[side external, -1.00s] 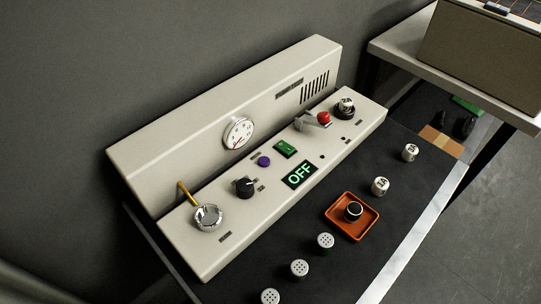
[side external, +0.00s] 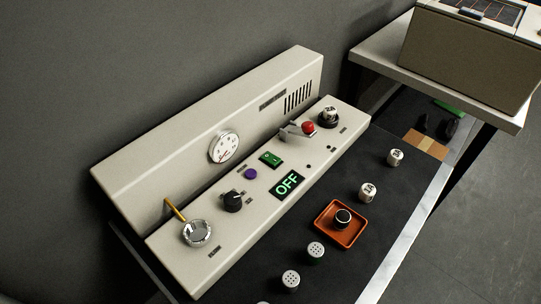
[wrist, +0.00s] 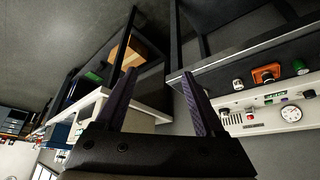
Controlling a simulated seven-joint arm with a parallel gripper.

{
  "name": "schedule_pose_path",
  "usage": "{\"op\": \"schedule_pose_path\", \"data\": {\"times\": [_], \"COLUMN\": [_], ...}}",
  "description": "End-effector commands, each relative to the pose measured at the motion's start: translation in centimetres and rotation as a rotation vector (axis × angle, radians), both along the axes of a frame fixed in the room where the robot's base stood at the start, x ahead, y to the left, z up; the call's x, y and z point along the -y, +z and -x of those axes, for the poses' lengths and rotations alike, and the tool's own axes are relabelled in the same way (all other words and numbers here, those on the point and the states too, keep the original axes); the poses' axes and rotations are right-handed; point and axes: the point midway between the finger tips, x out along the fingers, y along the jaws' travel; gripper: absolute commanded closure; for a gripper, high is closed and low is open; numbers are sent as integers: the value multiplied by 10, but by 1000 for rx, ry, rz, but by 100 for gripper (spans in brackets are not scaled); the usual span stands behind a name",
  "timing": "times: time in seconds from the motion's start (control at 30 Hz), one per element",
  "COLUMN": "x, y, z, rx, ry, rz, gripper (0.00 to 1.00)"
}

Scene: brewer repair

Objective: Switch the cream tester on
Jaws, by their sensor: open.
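The cream tester (side external: 215,103) is a long console with a sloped back panel, standing on a dark bench. Its display (side external: 287,184) reads OFF in green letters. A green rocker switch (side external: 270,159) sits just behind the display, beside a purple button (side external: 250,174). A black knob (side external: 232,200), a round dial gauge (side external: 223,147) and a red-tipped lever (side external: 308,128) are also on it. In the wrist view, the tester (wrist: 238,128) shows at the right edge, tilted. My gripper (wrist: 160,85) is open and empty there, apart from the tester. My gripper is outside the side view.
An orange tray (side external: 333,233) with a black-topped part lies before the tester. Several small white-topped cylinders stand on the dark bench (side external: 345,180). A metal cup (side external: 198,232) sits at the console's left end. A side table (side external: 385,55) holds a large box (side external: 465,60).

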Motion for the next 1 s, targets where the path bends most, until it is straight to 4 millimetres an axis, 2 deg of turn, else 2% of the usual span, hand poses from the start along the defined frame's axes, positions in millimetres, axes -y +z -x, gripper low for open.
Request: {"op": "schedule_pose_path", "data": {"times": [0.13,0.17,0.27,0.37,0.47,0.53,0.7,0.8,0.87,1.0], "x": [0,0,0,0,-2,-10,-46,-75,-95,-148], "y": [0,0,1,22,52,75,115,128,133,136], "z": [0,0,-2,-17,-45,-73,-139,-173,-192,-232], "rx": [0,0,11,85,159,203,271,295,304,316], "ry": [0,0,-1,-3,7,40,145,210,249,346], "rz": [0,0,0,-1,-2,-6,-22,-34,-41,-59], "gripper": [29,33,51,69,87,99,100,100,100,100]}}
